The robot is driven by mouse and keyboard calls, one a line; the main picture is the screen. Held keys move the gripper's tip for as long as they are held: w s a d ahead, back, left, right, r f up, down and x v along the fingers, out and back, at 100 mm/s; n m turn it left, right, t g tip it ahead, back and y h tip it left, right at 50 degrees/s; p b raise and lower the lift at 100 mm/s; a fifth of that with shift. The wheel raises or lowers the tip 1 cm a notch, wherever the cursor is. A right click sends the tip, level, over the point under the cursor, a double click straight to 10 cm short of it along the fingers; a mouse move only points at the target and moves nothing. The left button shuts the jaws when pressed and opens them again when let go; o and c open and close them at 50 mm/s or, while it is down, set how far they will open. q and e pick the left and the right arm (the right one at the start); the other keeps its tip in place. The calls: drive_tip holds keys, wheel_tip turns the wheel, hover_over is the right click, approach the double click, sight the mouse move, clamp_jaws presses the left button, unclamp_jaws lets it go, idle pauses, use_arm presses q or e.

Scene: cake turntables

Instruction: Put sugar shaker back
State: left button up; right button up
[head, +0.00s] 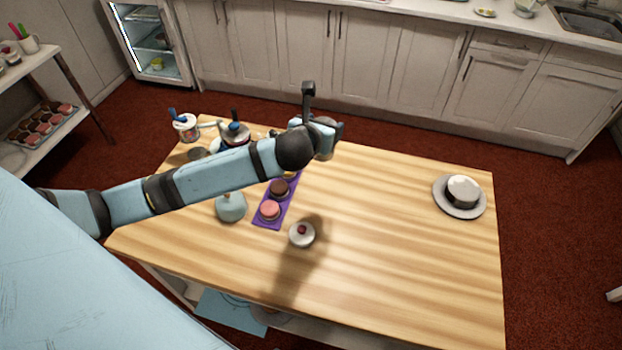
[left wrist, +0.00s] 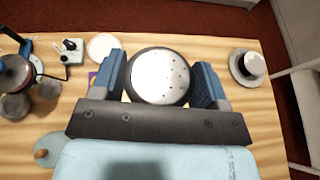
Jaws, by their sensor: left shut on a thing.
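The sugar shaker (left wrist: 160,77) shows its round, pale perforated top between my left fingers in the left wrist view. My left gripper (left wrist: 160,88) is shut on it, one blue finger on each side. In the head view my left arm reaches over the table, and my left gripper (head: 322,135) is above the table's far edge. The shaker is not clearly visible there, being hidden by the gripper and wrist. My right gripper is in neither view.
The wooden table (head: 400,270) has wide free room at its middle and right. A plated cake (head: 462,190) stands at the right. A purple tray (head: 262,222) of cupcakes, a small topped dish (head: 302,233) and a pale blue knobbed object (head: 231,207) sit left of centre.

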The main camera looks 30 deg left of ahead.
use_arm(q)
drive_tip(key=w+a+f+y+b, duration=0.1)
drive_tip(key=w+a+f+b, duration=0.15)
drive_tip(key=w, duration=0.25)
drive_tip(key=shift+n, duration=0.5)
drive_tip(key=f, duration=1.8)
drive_tip(key=shift+s+a+f, duration=0.1)
drive_tip(key=shift+a+f, duration=0.25)
drive_tip(key=shift+f, duration=0.05)
drive_tip(key=o, duration=1.1)
drive_tip(key=shift+c, duration=0.2)
